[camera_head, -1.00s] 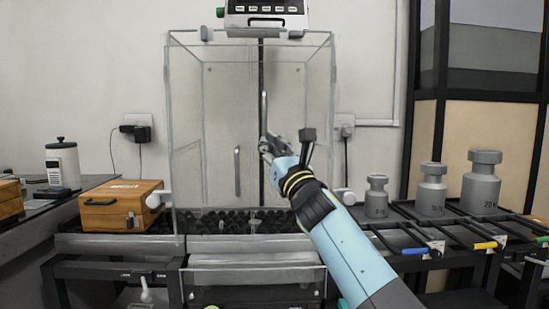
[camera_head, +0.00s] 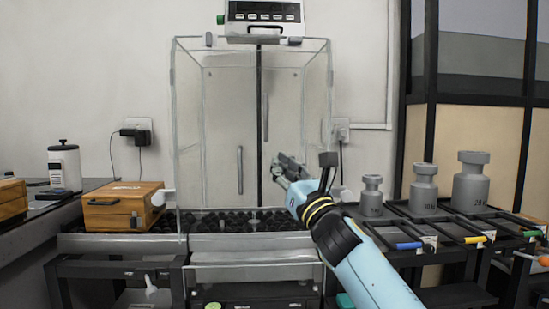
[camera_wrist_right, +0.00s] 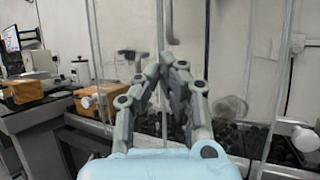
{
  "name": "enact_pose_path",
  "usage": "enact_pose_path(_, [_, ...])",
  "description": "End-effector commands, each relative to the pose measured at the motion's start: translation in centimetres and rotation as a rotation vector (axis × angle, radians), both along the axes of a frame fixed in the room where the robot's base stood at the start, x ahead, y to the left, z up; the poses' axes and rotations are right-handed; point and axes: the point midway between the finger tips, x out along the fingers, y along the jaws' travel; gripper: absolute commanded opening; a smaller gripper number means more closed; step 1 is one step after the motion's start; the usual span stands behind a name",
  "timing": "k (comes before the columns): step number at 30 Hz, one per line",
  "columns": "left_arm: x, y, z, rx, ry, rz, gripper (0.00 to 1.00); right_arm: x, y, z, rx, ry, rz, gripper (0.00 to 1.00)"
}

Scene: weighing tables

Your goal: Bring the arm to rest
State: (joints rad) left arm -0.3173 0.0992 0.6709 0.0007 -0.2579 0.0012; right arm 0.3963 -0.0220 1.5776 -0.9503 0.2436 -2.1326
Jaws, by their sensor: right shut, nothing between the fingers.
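My right arm comes in from the bottom right in the head view. Its gripper (camera_head: 280,168) is in front of the right part of the glass weighing cabinet (camera_head: 222,130). In the right wrist view the gripper's fingers (camera_wrist_right: 168,66) meet at their tips with nothing between them. The cabinet's glass and upright handles show behind the fingers in that view. My left gripper is in neither view.
A wooden box (camera_head: 124,207) stands left of the cabinet. Three grey weights (camera_head: 371,200) (camera_head: 424,186) (camera_head: 471,180) stand on the black rack at right. A display unit (camera_head: 265,12) is above the cabinet. The air left of my arm is free.

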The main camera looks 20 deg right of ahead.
Motion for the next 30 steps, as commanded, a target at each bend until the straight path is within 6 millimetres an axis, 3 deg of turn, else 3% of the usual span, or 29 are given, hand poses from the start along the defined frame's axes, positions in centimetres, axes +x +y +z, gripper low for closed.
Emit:
enact_pose_path(6, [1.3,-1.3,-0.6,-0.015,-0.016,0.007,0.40,-3.4,0.0,-1.8,0.000,0.002,0.000,0.00])
enact_pose_path(14, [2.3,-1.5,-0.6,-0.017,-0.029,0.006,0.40,-4.9,0.0,-2.4,0.000,0.003,0.000,0.00])
enact_pose_path(17, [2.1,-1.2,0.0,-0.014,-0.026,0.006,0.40,-5.7,-0.1,-4.3,-0.004,0.045,0.000,0.00])
enact_pose_path(20, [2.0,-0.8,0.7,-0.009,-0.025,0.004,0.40,-6.6,-0.4,-9.3,-0.001,0.151,0.002,0.00])
enact_pose_path(23, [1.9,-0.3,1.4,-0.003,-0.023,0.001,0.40,-8.2,-1.2,-16.9,0.070,0.320,0.005,0.00])
enact_pose_path(26, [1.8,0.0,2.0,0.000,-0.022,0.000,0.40,-10.9,-2.3,-25.0,0.230,0.514,0.001,0.00])
enact_pose_path(30, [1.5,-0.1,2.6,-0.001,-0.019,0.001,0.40,-16.5,-4.1,-35.4,0.522,0.771,-0.049,0.00])
